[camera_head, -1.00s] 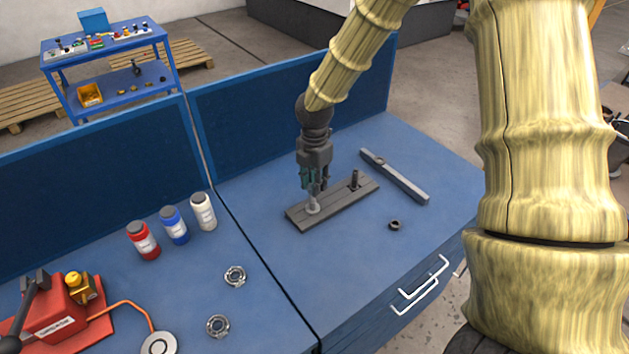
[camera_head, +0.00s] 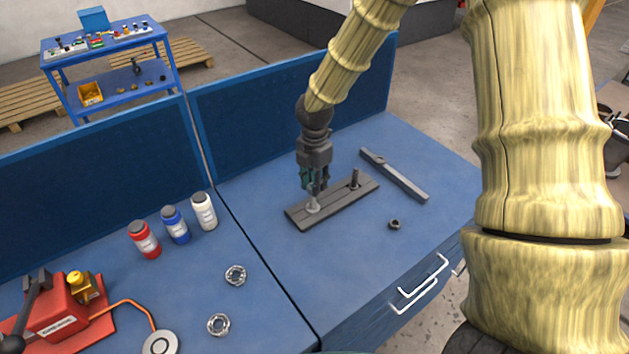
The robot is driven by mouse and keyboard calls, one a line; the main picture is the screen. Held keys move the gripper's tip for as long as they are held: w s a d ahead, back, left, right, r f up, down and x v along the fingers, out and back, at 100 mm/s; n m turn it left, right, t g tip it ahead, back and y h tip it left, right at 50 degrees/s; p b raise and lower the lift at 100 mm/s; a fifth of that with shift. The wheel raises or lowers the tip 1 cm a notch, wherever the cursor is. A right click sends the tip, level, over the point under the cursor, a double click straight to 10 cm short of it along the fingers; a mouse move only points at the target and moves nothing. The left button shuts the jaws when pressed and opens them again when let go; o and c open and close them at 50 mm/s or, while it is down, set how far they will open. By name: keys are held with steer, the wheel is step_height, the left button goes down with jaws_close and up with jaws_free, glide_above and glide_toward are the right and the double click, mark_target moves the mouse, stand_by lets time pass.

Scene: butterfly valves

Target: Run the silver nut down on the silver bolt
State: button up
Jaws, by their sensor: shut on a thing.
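The silver bolt (camera_head: 312,205) stands upright near the left end of a dark grey plate (camera_head: 335,206) on the blue bench. My gripper (camera_head: 313,188) points down over this bolt, its fingers around the bolt's upper part. It is shut on the silver nut, which the fingers mostly hide. How far down the thread the nut sits is too small to tell. A dark bolt (camera_head: 354,179) stands upright at the plate's right end. A loose dark nut (camera_head: 395,224) lies on the bench to the right of the plate.
A long grey bar-shaped tool (camera_head: 394,175) lies behind and right of the plate. Red, blue and white bottles (camera_head: 175,225), two metal rings (camera_head: 235,275) and a red device (camera_head: 60,310) are on the left bench. A blue panel (camera_head: 290,110) stands behind. The front bench area is clear.

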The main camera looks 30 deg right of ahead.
steer(key=shift+f+p, duration=0.55)
steer(key=shift+f, duration=0.2)
stand_by(1.8)
steer(key=m+p, duration=0.1)
steer(key=m, duration=0.4)
steer(key=shift+s+a+m, duration=0.1)
steer(key=shift+m, duration=0.3)
steer(key=m+p, duration=0.1)
steer(key=m, duration=0.5)
steer(key=shift+s+a+r, duration=0.1)
steer(key=m+p, duration=0.1)
steer(key=m, duration=0.4)
steer(key=shift+a+m, duration=0.15)
steer(key=shift+m, duration=0.25)
steer(key=m+p, duration=0.1)
steer(key=m, duration=0.5)
steer(key=shift+s+a, duration=0.1)
steer(key=shift+s, duration=0.05)
steer(key=o, duration=0.8)
steer(key=shift+s, duration=0.1)
